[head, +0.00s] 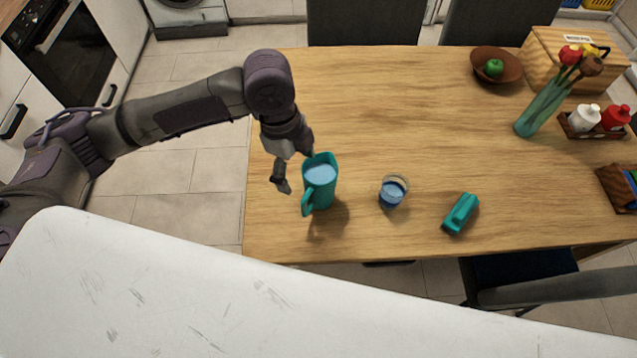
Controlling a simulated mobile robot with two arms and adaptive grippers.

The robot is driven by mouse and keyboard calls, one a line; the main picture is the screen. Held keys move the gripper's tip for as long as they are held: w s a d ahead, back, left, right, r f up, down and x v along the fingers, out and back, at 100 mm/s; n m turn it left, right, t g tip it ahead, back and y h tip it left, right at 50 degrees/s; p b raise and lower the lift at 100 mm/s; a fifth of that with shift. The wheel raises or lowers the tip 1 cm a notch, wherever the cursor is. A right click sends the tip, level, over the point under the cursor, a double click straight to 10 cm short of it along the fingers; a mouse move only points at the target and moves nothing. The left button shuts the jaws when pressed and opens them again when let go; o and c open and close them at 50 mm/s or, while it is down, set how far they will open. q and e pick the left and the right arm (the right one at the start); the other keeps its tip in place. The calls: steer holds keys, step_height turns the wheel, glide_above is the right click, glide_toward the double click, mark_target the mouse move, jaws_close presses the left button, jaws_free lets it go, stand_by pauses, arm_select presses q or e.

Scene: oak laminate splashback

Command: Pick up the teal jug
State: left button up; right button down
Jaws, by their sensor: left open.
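The teal jug (323,194) stands upright near the left end of the wooden table, with pale blue liquid inside and its handle toward the front left. My left gripper (296,177) points down at the jug's left side. It is open, with one finger apart from the jug on the left and the other near the jug's rim, partly hidden. I cannot tell whether it touches the jug. My right gripper is not in view.
A glass of blue liquid (392,191) and a teal object (461,213) sit right of the jug. A brown bowl (496,66) with a green apple, a teal vase (541,109) of flowers and a bottle caddy (594,127) stand farther right. The table's middle is clear.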

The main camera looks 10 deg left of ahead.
mark_target(306, 193)
arm_select(q)
steer(key=f, duration=0.4)
steer(key=d+f, duration=0.1)
steer(key=shift+s+f+p, duration=0.1)
steer(key=shift+f+p, duration=0.2)
steer(key=shift+f, duration=0.6)
steer(key=f, duration=0.1)
steer(key=f+p, duration=0.1)
steer(key=f, duration=0.1)
steer(key=shift+d+f, duration=0.3)
steer(key=shift+w+f+p, duration=0.2)
steer(key=shift+f+p, duration=0.1)
steer(key=shift+f, duration=0.25)
steer(key=shift+r, duration=0.1)
jaws_close()
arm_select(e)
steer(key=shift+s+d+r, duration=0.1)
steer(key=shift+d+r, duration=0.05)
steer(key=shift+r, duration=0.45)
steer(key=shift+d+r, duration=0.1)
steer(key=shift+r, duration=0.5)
